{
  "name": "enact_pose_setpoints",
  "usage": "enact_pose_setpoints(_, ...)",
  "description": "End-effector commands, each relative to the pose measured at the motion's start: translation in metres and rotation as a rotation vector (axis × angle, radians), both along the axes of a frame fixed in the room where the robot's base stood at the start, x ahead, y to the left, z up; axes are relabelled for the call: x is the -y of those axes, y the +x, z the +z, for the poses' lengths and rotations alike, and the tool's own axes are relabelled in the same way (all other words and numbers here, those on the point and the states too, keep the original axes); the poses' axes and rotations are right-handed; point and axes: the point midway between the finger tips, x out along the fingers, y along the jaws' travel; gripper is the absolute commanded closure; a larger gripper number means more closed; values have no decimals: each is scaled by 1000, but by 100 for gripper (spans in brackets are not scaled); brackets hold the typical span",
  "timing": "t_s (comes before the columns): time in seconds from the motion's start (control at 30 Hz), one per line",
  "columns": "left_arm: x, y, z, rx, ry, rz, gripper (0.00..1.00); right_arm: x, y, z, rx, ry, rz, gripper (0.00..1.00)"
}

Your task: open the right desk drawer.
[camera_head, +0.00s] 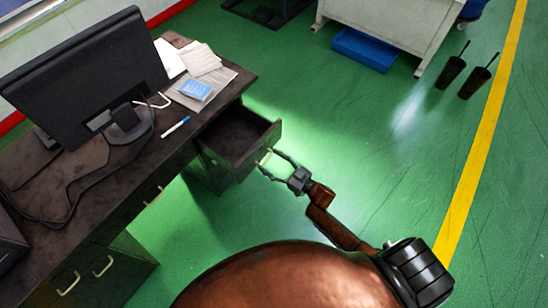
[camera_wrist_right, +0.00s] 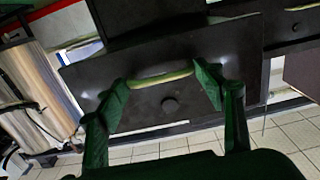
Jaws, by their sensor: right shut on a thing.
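The right desk drawer (camera_head: 247,152) is pulled out from the dark desk (camera_head: 146,175), and its hollow inside shows from above. Its front panel (camera_wrist_right: 168,103) fills the middle of the right wrist view. The pale drawer handle (camera_wrist_right: 160,79) lies between the fingers of my right gripper (camera_head: 265,160), one finger at each end. My right gripper is shut on this handle, in front of the drawer. My left gripper is not in view.
A blue bin (camera_head: 364,48) and dark long-handled containers (camera_head: 474,82) stand farther back.

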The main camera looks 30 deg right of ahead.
Motion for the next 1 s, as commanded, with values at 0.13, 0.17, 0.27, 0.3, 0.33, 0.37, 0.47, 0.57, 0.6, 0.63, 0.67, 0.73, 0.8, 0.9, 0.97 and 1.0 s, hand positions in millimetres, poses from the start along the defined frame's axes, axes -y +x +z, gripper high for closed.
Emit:
enact_pose_setpoints(0.13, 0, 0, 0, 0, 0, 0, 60, -1, -1, -1, 0, -1, 3, 81)
enact_pose_setpoints(0.17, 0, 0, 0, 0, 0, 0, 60, -1, -1, -1, -1, -2, 3, 81)
enact_pose_setpoints(0.27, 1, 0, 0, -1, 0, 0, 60, -1, -1, -1, 0, -1, 3, 81)
enact_pose_setpoints(0.3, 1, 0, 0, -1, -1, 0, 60, 0, -1, -1, 0, -1, 3, 81)
enact_pose_setpoints(0.33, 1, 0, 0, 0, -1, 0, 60, 0, -1, -1, 0, -1, 3, 37)
enact_pose_setpoints(0.37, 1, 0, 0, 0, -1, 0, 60, 0, -1, -1, 0, -1, 3, 35)
enact_pose_setpoints(0.47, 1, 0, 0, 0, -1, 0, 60, 0, -1, -1, 0, -1, 2, 33)
enact_pose_setpoints(0.57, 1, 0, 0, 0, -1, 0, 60, 0, -1, -1, 0, -1, 1, 33)
enact_pose_setpoints(0.6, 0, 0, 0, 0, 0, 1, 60, 0, -1, -1, 0, -1, 1, 33)
enact_pose_setpoints(0.63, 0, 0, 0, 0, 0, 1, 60, 0, -1, -1, 0, 0, 1, 33)
enact_pose_setpoints(0.67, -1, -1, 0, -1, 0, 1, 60, 1, -2, -1, -1, 0, 1, 33)
enact_pose_setpoints(0.73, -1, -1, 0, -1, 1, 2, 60, 2, -5, -1, -1, 0, 1, 33)
enact_pose_setpoints(0.8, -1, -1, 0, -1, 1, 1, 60, 6, -12, -2, -3, -1, 0, 33)
enact_pose_setpoints(0.9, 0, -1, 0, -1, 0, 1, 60, 14, -27, -2, -3, -1, 0, 33)
enact_pose_setpoints(0.97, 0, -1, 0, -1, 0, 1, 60, 19, -38, -2, -3, -3, 0, 33)
enact_pose_setpoints(1.0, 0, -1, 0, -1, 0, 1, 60, 23, -45, -2, -4, -2, 0, 33)
